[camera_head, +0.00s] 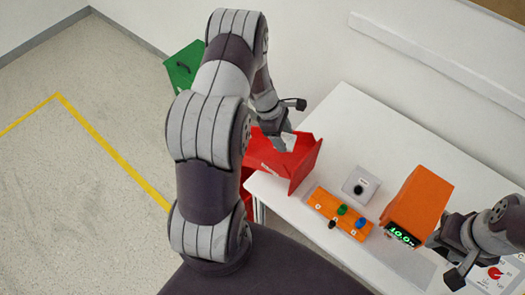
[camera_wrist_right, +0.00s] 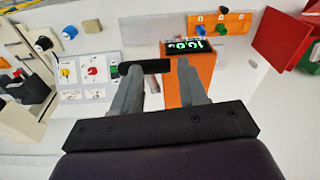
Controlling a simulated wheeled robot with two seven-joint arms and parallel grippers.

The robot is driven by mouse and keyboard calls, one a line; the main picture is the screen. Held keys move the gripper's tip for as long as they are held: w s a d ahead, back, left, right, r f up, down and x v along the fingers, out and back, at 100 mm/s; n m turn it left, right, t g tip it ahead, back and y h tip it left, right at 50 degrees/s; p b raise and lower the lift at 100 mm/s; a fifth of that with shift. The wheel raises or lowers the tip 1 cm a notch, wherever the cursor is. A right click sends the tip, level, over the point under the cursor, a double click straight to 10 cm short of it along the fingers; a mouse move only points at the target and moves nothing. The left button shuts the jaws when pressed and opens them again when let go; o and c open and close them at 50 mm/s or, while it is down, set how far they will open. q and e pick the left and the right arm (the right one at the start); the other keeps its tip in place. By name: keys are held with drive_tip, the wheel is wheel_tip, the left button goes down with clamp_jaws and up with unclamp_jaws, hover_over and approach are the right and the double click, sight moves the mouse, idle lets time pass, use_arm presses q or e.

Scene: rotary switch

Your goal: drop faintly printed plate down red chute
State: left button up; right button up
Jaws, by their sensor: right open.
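The red chute (camera_head: 302,163) is an open-topped red box at the left end of the white table; part of it also shows in the right wrist view (camera_wrist_right: 285,42). My left gripper (camera_head: 285,141) is over the chute, and its jaw opening is unclear. My right gripper (camera_head: 433,241) is open beside the orange box; its two grey fingers also show in the right wrist view (camera_wrist_right: 160,82). A black bar (camera_wrist_right: 145,66) shows near those fingertips, and I cannot tell what it is. I cannot make out a faintly printed plate in either view.
An orange box (camera_head: 418,199) with a green-lit display stands beside an orange strip (camera_head: 339,213) of coloured knobs. A grey box (camera_head: 361,185) with a black knob is behind the strip. A green container (camera_head: 183,66) stands left of the table. The table's back (camera_head: 375,125) is clear.

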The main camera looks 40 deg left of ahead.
use_arm(q)
drive_tip(key=o, duration=0.4)
drive_tip(key=shift+s+r, duration=0.15)
drive_tip(key=shift+s, duration=0.1)
drive_tip(key=shift+o, duration=0.2)
drive_tip(key=shift+s, duration=0.15)
drive_tip(key=shift+w, duration=0.25)
drive_tip(key=shift+w+a+r+p, duration=0.1)
drive_tip(key=shift+w+r+p, duration=0.1)
drive_tip(key=shift+p, duration=0.1)
drive_tip(key=p+v, duration=0.9)
drive_tip(key=v, duration=0.3)
drive_tip(key=shift+s, duration=0.35)
use_arm(e)
wheel_tip(320, 180, up, 10)
use_arm(q)
drive_tip(key=shift+a, duration=0.1)
use_arm(e)
drive_tip(key=shift+s, duration=0.15)
